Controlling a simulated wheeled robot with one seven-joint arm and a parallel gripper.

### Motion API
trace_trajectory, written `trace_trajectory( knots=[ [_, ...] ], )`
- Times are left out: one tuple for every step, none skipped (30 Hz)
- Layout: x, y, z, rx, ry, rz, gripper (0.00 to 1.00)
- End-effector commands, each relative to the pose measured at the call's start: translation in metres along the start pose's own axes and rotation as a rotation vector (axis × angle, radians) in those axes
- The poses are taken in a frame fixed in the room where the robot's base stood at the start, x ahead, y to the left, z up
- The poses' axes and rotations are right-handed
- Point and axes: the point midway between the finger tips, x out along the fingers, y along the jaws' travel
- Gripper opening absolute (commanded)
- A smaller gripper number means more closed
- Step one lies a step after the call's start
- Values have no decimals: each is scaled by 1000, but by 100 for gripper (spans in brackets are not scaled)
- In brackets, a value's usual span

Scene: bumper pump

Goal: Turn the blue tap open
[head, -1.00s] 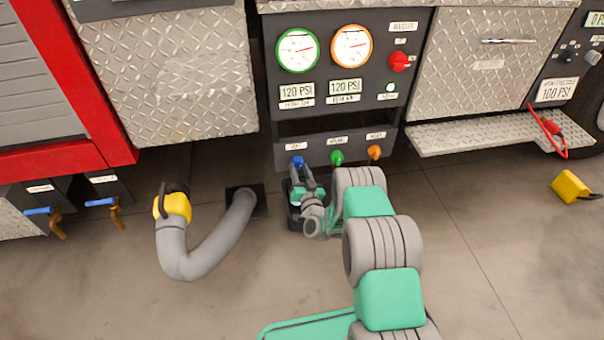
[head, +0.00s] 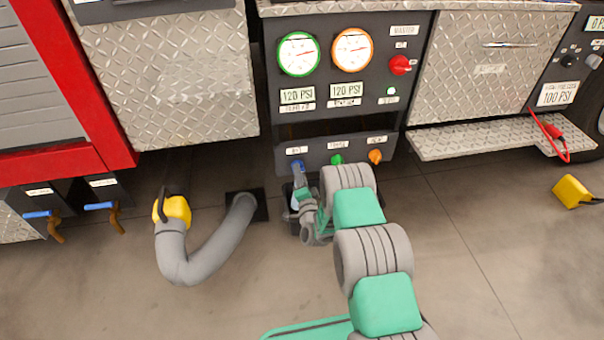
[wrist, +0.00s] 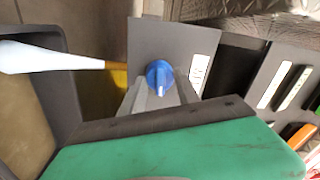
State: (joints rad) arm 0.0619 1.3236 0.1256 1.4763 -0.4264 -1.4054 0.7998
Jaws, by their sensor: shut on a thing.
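The blue tap (head: 297,165) is a small round knob at the left end of the low row on the dark pump panel. In the wrist view the blue tap (wrist: 160,74) shows near the middle, with a pale raised bar across its face. My gripper (head: 299,174) is at this tap from the front. In the wrist view its two grey fingers (wrist: 160,92) lie on either side of the knob and are shut on it. The fingertip contact is partly hidden, and the tap's turn angle is hard to tell.
A green tap (head: 337,159) and an orange tap (head: 375,156) sit to the right in the row. A grey hose (head: 185,264) with a yellow coupling (head: 176,208) curves at left. Blue-handled valves (head: 40,214) are further left. A step (head: 490,137) juts out right.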

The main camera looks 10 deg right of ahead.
Motion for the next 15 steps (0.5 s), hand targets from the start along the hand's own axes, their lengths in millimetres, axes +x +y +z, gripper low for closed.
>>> trace_trajectory(
  knots=[
    [-2, 1, 0, 20, 2, 5, 0],
    [-2, 1, 0, 32, 3, 4, 0],
    [-2, 1, 0, 47, 4, 4, 0],
    [-2, 1, 0, 58, 4, 4, 0],
    [-2, 2, 0, 68, 4, 5, 0],
    [-2, 2, 0, 77, 5, 5, 0],
    [-2, 2, 0, 84, 5, 5, 0],
    [-2, 2, 0, 90, 5, 5, 0],
    [-2, 2, 0, 97, 5, 4, 0],
    [-1, 2, 0, 100, 5, 4, 0],
    [-1, 2, 0, 103, 5, 4, 0],
    [-1, 2, 0, 106, 6, 4, 0],
    [-1, 2, 0, 107, 6, 4, 0],
    [-1, 2, -1, 108, 6, 4, 0],
    [-1, 2, -1, 109, 6, 4, 0]
  ],
)
